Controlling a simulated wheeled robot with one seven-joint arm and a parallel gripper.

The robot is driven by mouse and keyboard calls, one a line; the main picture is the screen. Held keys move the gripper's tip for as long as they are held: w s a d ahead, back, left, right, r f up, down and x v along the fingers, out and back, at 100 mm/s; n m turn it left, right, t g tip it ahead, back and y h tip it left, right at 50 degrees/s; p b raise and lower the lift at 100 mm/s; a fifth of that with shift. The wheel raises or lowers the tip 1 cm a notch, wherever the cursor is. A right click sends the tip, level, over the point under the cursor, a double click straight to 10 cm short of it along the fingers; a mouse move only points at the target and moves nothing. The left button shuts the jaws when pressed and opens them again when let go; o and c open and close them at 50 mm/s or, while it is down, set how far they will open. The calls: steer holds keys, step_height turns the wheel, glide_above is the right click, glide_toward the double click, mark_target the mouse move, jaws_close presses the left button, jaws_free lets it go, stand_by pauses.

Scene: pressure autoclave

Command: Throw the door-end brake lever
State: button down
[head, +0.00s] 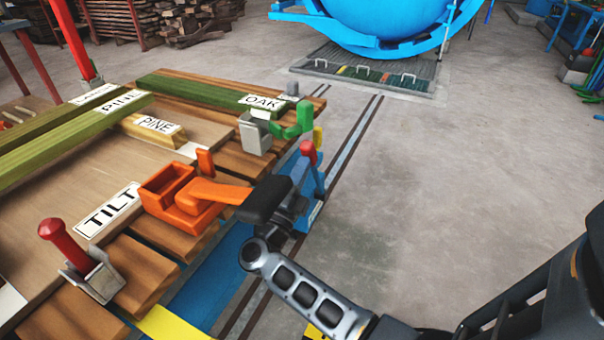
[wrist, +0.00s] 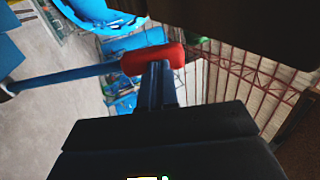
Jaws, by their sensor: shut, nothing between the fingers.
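A lever with a red grip (head: 308,151) and a blue shaft (head: 318,180) stands at the cart's right side, at the end towards the blue vessel. In the wrist view its red grip (wrist: 152,59) lies across the picture, with the blue shaft (wrist: 65,77) running left. My gripper (wrist: 158,70) is shut and empty, its fingertips right at the red grip. I cannot tell whether they touch it. In the head view the dark hand is just in front of the lever and hides part of its lower shaft.
The cart carries boards and timber labelled OAK (head: 262,102) and PINE (head: 158,124). An orange box (head: 168,186), a green lever (head: 303,118) and a red-handled lever (head: 65,240) near the TILT sign (head: 108,209) stand close by. The concrete floor (head: 430,200) to the right is clear.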

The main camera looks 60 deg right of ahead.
steer(key=r+v, duration=0.1)
steer(key=v, duration=0.9)
steer(key=shift+a, duration=0.45)
steer(key=shift+p, duration=0.3)
steer(key=shift+w+a+f+p, duration=0.1)
steer(key=shift+a+f+p, duration=0.1)
steer(key=shift+a+f, duration=0.3)
steer(key=shift+a+f+p, duration=0.25)
steer(key=shift+f, duration=0.45)
steer(key=shift+w+a+f+p, duration=0.1)
steer(key=shift+a+f+p, duration=0.2)
steer(key=shift+f, duration=0.35)
steer(key=p+x, duration=0.1)
steer(key=x, duration=1.3)
